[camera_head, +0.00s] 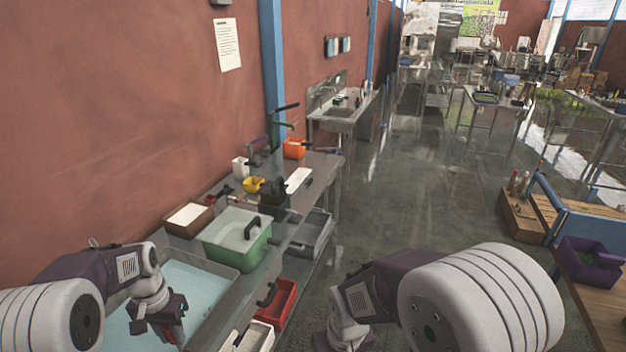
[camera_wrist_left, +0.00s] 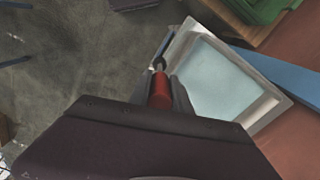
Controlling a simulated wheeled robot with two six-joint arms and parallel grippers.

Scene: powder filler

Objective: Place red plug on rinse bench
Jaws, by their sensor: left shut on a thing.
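My left gripper (camera_head: 166,322) hangs at the lower left of the head view, in front of a shallow basin with a pale blue surface (camera_head: 190,284). In the left wrist view, its fingers (camera_wrist_left: 161,90) are shut on the red plug (camera_wrist_left: 159,92), whose dark tip points away from me. The plug appears held in the air beside the basin (camera_wrist_left: 219,82). A long metal bench (camera_head: 325,175) runs along the wall; which surface is the rinse bench is not marked. My right arm enters at the bottom centre, with its gripper out of frame.
A metal sink (camera_head: 341,113) stands farther back. The grey floor at centre is clear.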

